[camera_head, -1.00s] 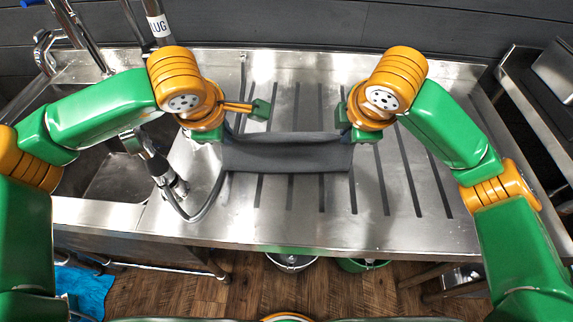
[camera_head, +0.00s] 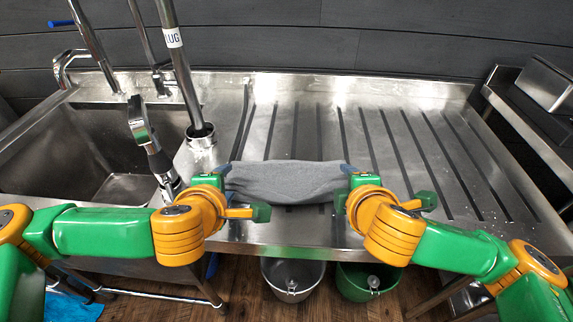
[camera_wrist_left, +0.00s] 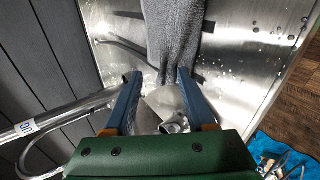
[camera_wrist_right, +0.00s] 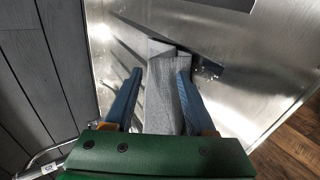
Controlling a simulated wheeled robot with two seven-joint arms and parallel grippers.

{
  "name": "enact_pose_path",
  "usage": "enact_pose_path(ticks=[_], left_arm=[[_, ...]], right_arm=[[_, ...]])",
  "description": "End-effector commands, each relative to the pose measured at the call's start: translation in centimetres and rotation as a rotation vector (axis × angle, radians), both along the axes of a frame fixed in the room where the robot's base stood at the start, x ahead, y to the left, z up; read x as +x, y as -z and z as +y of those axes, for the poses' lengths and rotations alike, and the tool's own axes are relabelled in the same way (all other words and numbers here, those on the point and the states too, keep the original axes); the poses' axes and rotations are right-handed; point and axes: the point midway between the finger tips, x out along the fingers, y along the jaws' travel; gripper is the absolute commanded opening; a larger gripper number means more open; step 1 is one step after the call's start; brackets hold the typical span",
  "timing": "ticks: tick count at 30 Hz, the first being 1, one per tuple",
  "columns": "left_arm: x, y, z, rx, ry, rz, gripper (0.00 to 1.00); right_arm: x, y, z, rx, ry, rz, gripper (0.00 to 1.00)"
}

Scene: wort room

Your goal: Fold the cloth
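The grey cloth (camera_head: 285,183) lies as a narrow, layered strip near the front of the ridged steel drainboard. My left gripper (camera_head: 226,172) is at its left end. In the left wrist view the left fingers (camera_wrist_left: 160,76) are spread, with the cloth (camera_wrist_left: 172,35) just beyond their tips. My right gripper (camera_head: 347,172) is at the cloth's right end. In the right wrist view the right fingers (camera_wrist_right: 160,72) are spread, with the cloth's end (camera_wrist_right: 160,105) between them and running under the hand. Whether the fingers touch the cloth is unclear.
A sink basin (camera_head: 90,150) with taps and a hose spray head (camera_head: 140,125) lies left of the drainboard (camera_head: 400,150). A standing pipe (camera_head: 178,60) rises near the cloth. The board behind and right of the cloth is clear. A metal bucket (camera_head: 292,278) and a green bucket (camera_head: 368,282) sit below.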

Motion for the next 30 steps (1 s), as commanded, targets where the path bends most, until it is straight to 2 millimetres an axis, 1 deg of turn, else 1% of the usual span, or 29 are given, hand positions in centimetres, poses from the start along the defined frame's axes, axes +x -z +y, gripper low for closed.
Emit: enact_pose_path(ticks=[8,10,13,18,21,24,30], left_arm=[[0.0,-0.2,0.0,-0.001,0.001,-0.001,0.55],[-0.3,-1.3,0.0,-0.002,0.001,-0.004,0.55],[-0.9,-3.6,-0.1,-0.002,0.002,-0.006,0.55],[-2.6,-6.7,-0.1,-0.002,0.002,-0.006,0.55],[-3.5,-8.3,-0.1,-0.002,0.002,-0.005,0.55],[-4.0,-9.0,0.0,0.0,0.001,-0.002,0.55],[-4.0,-9.0,0.0,0.001,0.0,0.001,0.55]], right_arm=[[0.0,-0.2,0.0,0.001,-0.001,-0.001,0.55],[-0.3,-1.4,0.1,0.002,-0.001,-0.005,0.55],[-0.9,-3.6,0.1,0.002,-0.003,-0.006,0.55],[-2.6,-7.0,0.0,-0.004,-0.005,-0.015,0.55],[-3.4,-8.4,0.0,-0.001,-0.001,-0.01,0.55],[-3.9,-9.0,0.0,-0.002,0.0,-0.003,0.55],[-4.0,-9.0,0.0,-0.001,0.001,0.001,0.55]])
